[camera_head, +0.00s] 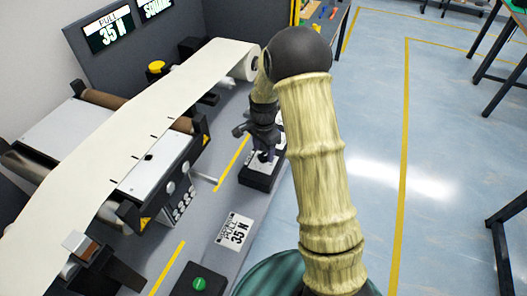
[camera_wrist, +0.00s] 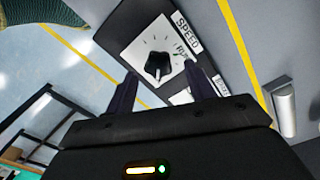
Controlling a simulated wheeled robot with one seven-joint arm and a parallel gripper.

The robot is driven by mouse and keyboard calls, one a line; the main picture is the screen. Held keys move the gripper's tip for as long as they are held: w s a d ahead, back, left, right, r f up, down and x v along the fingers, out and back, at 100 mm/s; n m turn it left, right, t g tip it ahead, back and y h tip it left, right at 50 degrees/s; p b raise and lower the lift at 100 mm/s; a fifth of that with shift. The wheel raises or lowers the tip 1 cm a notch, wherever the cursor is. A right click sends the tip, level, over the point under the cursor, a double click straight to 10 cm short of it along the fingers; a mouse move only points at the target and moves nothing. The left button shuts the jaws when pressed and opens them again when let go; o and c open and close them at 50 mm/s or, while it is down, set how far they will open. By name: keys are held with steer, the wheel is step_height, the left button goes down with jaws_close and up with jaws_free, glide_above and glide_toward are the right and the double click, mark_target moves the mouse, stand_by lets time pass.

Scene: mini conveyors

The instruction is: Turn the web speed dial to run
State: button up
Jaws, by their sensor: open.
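The web speed dial (camera_wrist: 156,66) is a black knob on a white plate with tick marks, set on a dark box, in the wrist view. Labels reading SPEED (camera_wrist: 187,32) and RUN (camera_wrist: 184,50) are beside it; the knob's pointer does not clearly line up with RUN. My gripper (camera_wrist: 160,92) is open, with its dark fingers on either side of the view of the knob; I cannot tell whether they touch it. In the head view my gripper (camera_head: 262,150) is over the dial box (camera_head: 262,178), hiding most of the knob.
A white web (camera_head: 130,110) runs over rollers at left. A lever (camera_head: 204,177) sticks out beside the dial box. A yellow button (camera_head: 156,67) is at the back.

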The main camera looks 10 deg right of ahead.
steer(key=shift+s+d+f, duration=0.1)
steer(key=shift+s+f, duration=0.05)
steer(key=shift+f, duration=0.7)
steer(key=shift+a, duration=0.2)
steer(key=shift+d, duration=0.1)
steer(key=c, duration=1)
steer(key=shift+o, duration=0.2)
